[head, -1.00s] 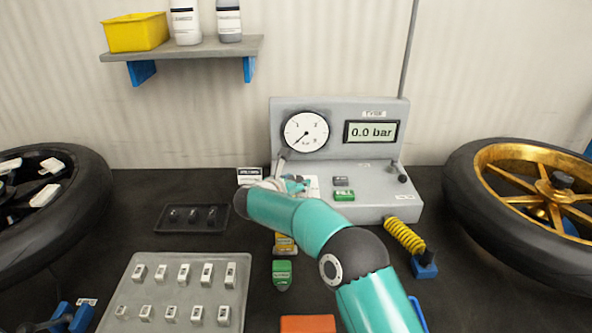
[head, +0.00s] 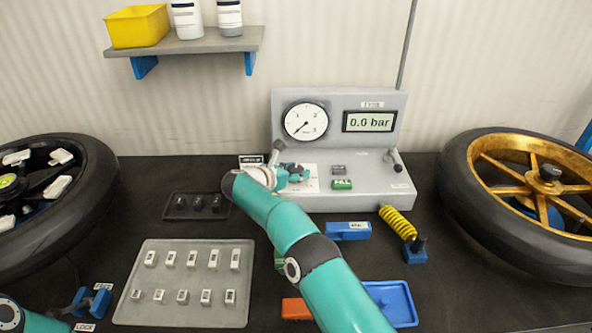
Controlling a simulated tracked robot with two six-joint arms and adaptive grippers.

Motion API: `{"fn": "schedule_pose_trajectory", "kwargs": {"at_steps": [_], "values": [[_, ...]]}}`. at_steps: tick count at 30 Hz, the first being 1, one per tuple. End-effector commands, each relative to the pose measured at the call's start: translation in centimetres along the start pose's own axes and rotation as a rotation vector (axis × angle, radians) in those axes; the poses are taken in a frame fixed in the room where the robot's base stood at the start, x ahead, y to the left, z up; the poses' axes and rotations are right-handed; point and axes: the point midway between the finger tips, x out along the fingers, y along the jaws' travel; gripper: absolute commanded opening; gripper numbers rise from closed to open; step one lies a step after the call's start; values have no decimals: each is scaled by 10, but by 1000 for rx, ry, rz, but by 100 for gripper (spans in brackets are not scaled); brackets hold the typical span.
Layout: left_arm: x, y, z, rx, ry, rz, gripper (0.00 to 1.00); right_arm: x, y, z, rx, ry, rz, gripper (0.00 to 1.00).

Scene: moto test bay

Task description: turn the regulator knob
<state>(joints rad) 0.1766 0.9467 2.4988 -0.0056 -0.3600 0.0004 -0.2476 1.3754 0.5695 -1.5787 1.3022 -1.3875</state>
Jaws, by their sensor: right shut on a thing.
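The grey test stand (head: 372,199) carries a round dial gauge (head: 305,122) and a display (head: 369,122) reading 0.0 bar. My right arm reaches up from the bottom to the stand's front left. My right gripper (head: 292,176) is there, low in front of the gauge, shut on the regulator knob, which the gripper and wrist hide. A short grey stem (head: 277,152) shows just above the gripper. A green FILL button (head: 342,184) and a grey button (head: 339,169) are right of the gripper, apart from it. Of my left arm only a link shows at the lower left.
A gold wheel (head: 478,170) stands right and a black wheel (head: 92,160) left. A yellow spring hose (head: 397,222) lies before the stand. A grey tray (head: 130,312) of small blocks, a black tray (head: 170,212) and a blue tray (head: 407,316) lie on the bench.

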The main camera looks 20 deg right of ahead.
Motion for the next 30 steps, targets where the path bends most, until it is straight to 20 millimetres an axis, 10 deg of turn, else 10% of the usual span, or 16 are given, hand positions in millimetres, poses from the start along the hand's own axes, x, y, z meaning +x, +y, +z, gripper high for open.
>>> {"fn": "schedule_pose_trajectory", "kwargs": {"at_steps": [7,8,12,30], "values": [[0,0,0,0,0,0,43,0,0,4,2,-6,3,13],[0,0,0,0,0,0,43,0,0,4,3,-6,3,53],[0,0,0,0,0,0,43,0,0,3,2,-4,2,74],[0,0,0,0,0,0,43,-31,1,2,-1,-2,5,74]]}}
